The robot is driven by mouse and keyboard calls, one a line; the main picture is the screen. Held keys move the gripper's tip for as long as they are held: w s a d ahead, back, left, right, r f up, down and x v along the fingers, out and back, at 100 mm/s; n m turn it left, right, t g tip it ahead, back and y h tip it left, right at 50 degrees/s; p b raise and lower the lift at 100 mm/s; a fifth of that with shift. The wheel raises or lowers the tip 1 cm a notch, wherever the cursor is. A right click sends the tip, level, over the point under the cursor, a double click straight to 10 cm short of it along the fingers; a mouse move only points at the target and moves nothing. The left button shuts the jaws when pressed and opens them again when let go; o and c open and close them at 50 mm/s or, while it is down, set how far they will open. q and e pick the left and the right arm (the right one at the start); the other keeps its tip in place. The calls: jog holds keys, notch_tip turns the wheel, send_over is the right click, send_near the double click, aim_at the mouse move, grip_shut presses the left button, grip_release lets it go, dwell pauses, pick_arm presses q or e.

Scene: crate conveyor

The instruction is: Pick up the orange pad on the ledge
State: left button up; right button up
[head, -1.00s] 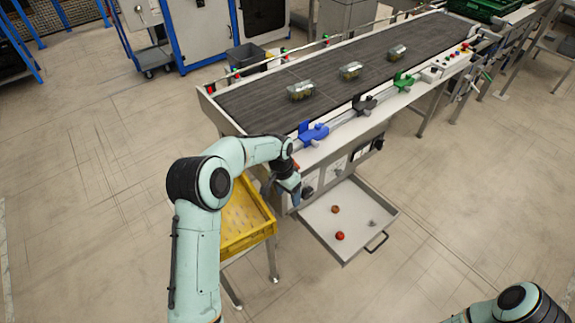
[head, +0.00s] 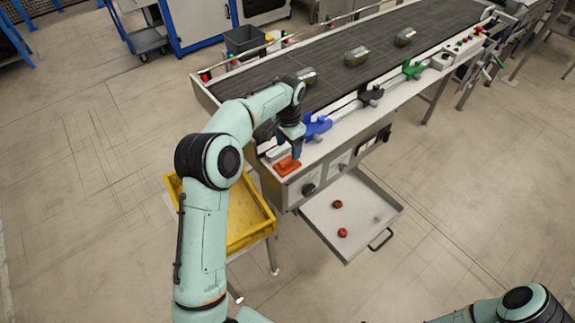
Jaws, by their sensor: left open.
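The orange pad (head: 288,166) lies on the white ledge (head: 339,141) at the near left corner of the conveyor. My left gripper (head: 290,153) points down just above the pad, close to its back side. It is open, but its fingers are small and dark here, and I cannot tell whether they touch the pad or reach around it. My right arm shows at the bottom right corner, with its gripper out of the picture.
Blue (head: 317,126), black (head: 370,94) and green (head: 413,69) pieces sit along the ledge. Clear packs (head: 356,56) lie on the belt (head: 335,77). An open drawer (head: 386,199) juts out below with small round items. A yellow crate (head: 263,230) stands at left.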

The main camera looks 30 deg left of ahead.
aim_at(287, 159)
pick_arm(q)
jog(key=shift+w+f, duration=0.15)
jog(key=shift+f, duration=0.65)
jog(key=f, duration=0.4)
jog(key=shift+s+a+f+b, duration=0.15)
jog(key=shift+s+b, duration=0.2)
jog(key=shift+s, duration=0.05)
jog(key=shift+f, duration=0.4)
jog(key=shift+w, duration=0.1)
jog(key=c, duration=0.9)
pick_arm(e)
jog(key=shift+s+f, duration=0.4)
jog(key=shift+f, duration=0.1)
pick_arm(q)
notch_tip(287, 159, up, 20)
jog(key=p, duration=0.2)
pick_arm(e)
jog(key=w+r, duration=0.3)
jog(key=shift+w, duration=0.2)
